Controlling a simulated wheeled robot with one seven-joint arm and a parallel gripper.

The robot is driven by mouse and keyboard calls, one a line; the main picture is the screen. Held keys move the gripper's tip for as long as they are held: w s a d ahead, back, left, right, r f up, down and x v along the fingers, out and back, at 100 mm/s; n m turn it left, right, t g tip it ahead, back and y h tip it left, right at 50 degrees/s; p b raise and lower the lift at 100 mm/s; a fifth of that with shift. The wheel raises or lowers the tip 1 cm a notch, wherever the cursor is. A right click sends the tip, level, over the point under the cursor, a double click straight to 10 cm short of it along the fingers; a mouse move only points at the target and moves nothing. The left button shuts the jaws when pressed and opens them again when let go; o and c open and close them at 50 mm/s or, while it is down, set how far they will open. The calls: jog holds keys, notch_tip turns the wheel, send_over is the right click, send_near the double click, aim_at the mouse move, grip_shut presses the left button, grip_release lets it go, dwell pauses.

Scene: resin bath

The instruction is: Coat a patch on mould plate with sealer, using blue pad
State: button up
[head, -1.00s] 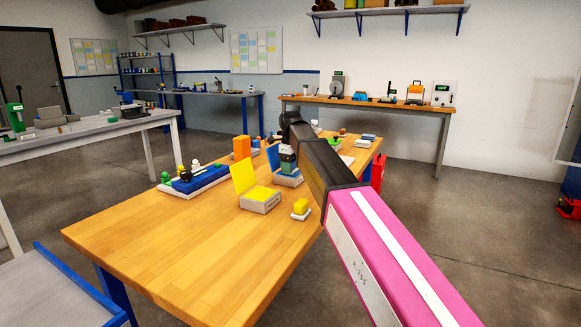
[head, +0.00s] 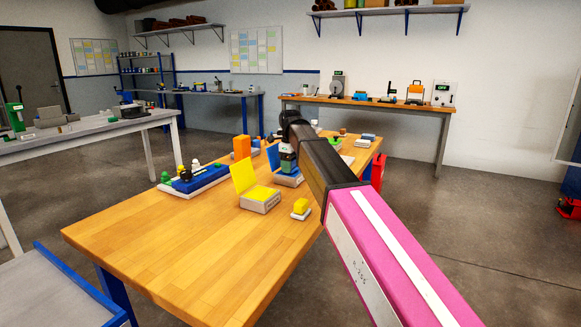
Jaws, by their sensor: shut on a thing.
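My gripper (head: 287,158) is small in the head view, at the end of my arm, pointing down over the open box with the raised blue lid (head: 273,157). It is shut on a small dark thing with a green band (head: 288,167), upright and low at this box. I cannot tell whether it touches the pad inside, which is mostly hidden.
The wooden table (head: 180,243) is clear at the front left. Close by stand an open box with yellow lid (head: 243,177), a yellow block on a white base (head: 301,207), an orange block (head: 241,146) and a blue-topped tray (head: 201,179) with several small pieces.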

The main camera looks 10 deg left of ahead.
jog(key=shift+r, duration=3.25)
